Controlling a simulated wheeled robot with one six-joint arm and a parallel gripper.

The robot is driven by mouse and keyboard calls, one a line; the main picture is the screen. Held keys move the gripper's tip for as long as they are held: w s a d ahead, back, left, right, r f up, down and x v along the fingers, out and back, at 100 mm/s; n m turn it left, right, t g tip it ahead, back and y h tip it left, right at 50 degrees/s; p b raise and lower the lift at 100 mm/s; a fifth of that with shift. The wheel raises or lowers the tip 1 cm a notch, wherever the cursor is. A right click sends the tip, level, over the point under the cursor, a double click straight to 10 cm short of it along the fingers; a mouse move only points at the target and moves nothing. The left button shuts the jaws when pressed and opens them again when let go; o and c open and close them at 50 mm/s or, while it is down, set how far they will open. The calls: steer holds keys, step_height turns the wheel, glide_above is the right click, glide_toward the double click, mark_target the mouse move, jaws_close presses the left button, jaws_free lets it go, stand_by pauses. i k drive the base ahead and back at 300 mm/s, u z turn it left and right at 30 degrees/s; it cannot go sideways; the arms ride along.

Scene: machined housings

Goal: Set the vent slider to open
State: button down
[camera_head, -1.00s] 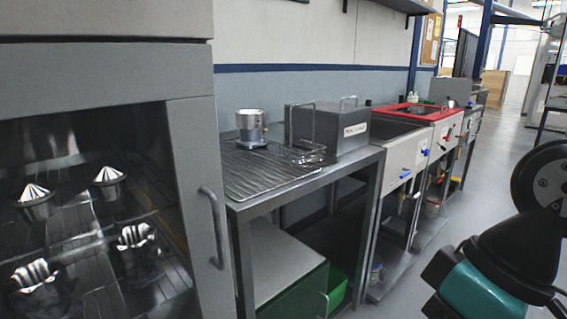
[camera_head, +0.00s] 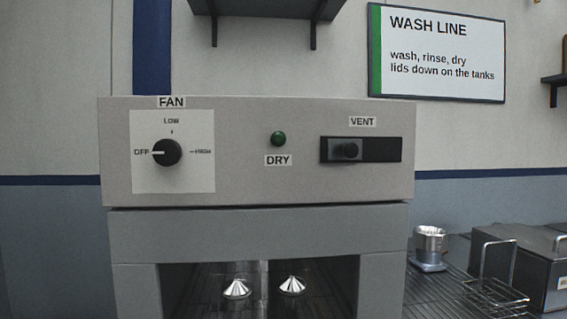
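The slot sits on the right side of the grey control panel (camera_head: 230,180) of the dryer cabinet. No open or closed marking on the slot is legible. The slot's right part is bare black. My gripper is not in view, and nothing touches the slider.
A fan dial (camera_head: 167,152) points to OFF on the panel's left; a green DRY lamp (camera_head: 278,139) sits mid-panel. Metal parts (camera_head: 292,285) stand inside the cabinet below. A shelf (camera_head: 265,8) hangs above. A drain table with a steel cup (camera_head: 430,245) and wire basket (camera_head: 495,295) lies right.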

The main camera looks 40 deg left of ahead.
mark_target(338, 150)
steer(key=z, duration=0.4)
steer(key=k, duration=0.1)
steer(key=u, duration=1.85)
